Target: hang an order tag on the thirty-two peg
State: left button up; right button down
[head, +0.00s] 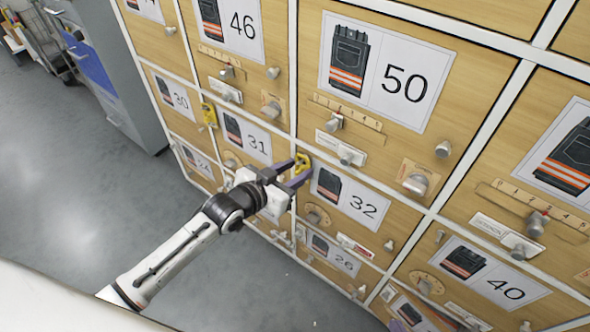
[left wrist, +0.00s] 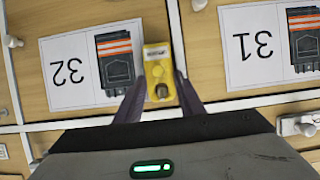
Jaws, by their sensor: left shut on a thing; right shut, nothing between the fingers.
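A yellow order tag (head: 302,161) is held between the dark fingers of my left gripper (head: 299,172). In the left wrist view, the tag (left wrist: 158,55) is between the fingertips (left wrist: 159,78), in front of the strip between drawers 31 and 32. The thirty-two drawer has a label (head: 350,199) with a picture of dark trousers with orange bands. Its small peg (head: 389,245) is to the lower right of the label and looks bare. This peg also shows at the left edge of the wrist view (left wrist: 12,41), apart from the tag. My right gripper is out of view.
Another yellow tag (head: 208,114) hangs by drawer 30. Drawer 50 (head: 380,72) above carries protruding knobs and a peg (head: 443,149). Drawer 32 has a round dial (head: 315,215). A grey cabinet (head: 105,75) stands at the left. Open grey floor (head: 110,200) lies before the drawers.

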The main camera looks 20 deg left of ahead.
pick_arm(q)
jog(key=o, duration=1.1)
jog(key=p+v, duration=0.2)
jog(key=v, duration=0.8)
pick_arm(e)
jog(key=shift+r, duration=0.55)
pick_arm(q)
jog(key=s+d+f+n+g+y+p, duration=0.1)
jog(key=s+f+g, duration=0.1)
jog(key=s+f, duration=0.3)
jog(key=s+d+f+g+y, duration=0.1)
jog(key=s+f, duration=0.5)
jog(key=s, duration=0.7)
jog(key=shift+s+d+f+n+g+p, duration=0.2)
jog(key=shift+d+n+g+p, duration=0.2)
jog(key=shift+d+g, duration=0.15)
pick_arm(e)
jog(key=shift+s+d+r, duration=0.1)
jog(key=shift+d+r, duration=0.2)
jog(key=shift+r, duration=0.35)
